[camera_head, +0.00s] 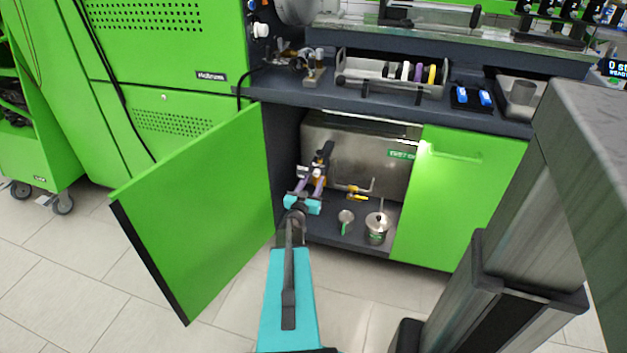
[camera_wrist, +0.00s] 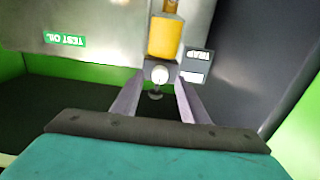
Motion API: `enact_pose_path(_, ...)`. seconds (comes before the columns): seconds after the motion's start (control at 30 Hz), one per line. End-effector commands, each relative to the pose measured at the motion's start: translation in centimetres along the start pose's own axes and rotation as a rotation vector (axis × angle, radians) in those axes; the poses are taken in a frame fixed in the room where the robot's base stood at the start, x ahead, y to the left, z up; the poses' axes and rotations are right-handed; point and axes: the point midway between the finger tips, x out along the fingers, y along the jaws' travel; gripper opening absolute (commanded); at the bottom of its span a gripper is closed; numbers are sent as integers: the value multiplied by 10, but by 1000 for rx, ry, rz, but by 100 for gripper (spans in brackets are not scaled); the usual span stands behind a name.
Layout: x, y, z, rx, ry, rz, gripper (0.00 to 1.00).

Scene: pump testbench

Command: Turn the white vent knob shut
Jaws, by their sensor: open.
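The white vent knob (camera_wrist: 159,74) shows in the wrist view as a small round white knob on a grey block, below a yellow cylinder (camera_wrist: 165,37). A small dark fitting hangs beneath it. My gripper (camera_wrist: 159,80) is open, with one purple-grey finger to the left and one to the right of the knob in the picture. Gaps show between the knob and both fingers; I cannot tell how deep the fingers reach. In the head view my gripper (camera_head: 311,182) is inside the open cabinet, and the knob is hard to make out there.
The open green door (camera_head: 200,205) stands left of my arm. A steel tank (camera_head: 365,150) with a TEST OIL label fills the cabinet's back. A yellow-handled valve (camera_head: 356,196), a small cup (camera_head: 345,218) and a metal can (camera_head: 377,226) are to the right. A TRAP label (camera_wrist: 198,56) is beside the yellow cylinder.

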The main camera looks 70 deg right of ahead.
Motion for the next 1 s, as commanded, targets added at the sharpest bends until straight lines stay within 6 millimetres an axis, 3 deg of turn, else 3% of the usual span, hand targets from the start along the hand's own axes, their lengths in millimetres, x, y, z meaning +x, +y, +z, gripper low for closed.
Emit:
enact_pose_path(0.7, -91, 0, -2, -1, 1, -1, 40)
enact_pose_path(1.0, -115, 0, -1, 0, 1, 0, 40)
